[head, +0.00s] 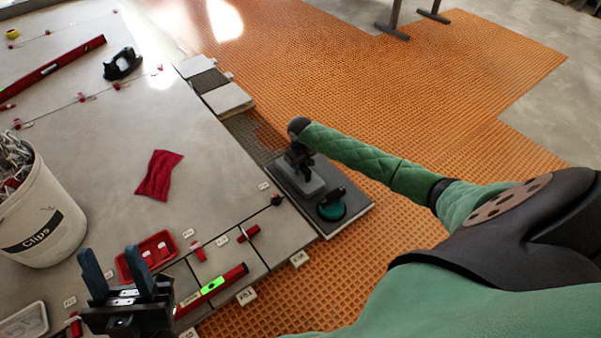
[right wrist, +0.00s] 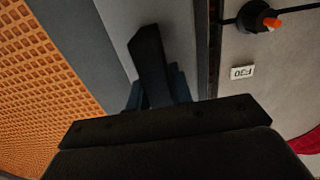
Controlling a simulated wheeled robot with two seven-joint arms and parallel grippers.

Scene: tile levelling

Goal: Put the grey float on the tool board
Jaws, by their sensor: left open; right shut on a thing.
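The grey float (head: 302,182) is over the left part of the dark tool board (head: 352,213); I cannot tell whether it touches the board. My right gripper (head: 300,152) is shut on the float's black handle, which also shows in the right wrist view (right wrist: 150,60). The blue fingers (right wrist: 163,92) sit around that handle, partly hidden by the gripper body. A teal round tool with a black handle (head: 331,206) stands on the board, right of the float. My left gripper (head: 126,265) is open and empty above the tiled floor at the lower left.
A white clips bucket (head: 42,225) and a red tray (head: 147,255) are near my left gripper. A red level (head: 213,287) lies nearby. A red cloth (head: 158,174) lies on the tiles. Orange matting (head: 400,90) surrounds the board's right side. A tile clip (right wrist: 260,17) is close to my right gripper.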

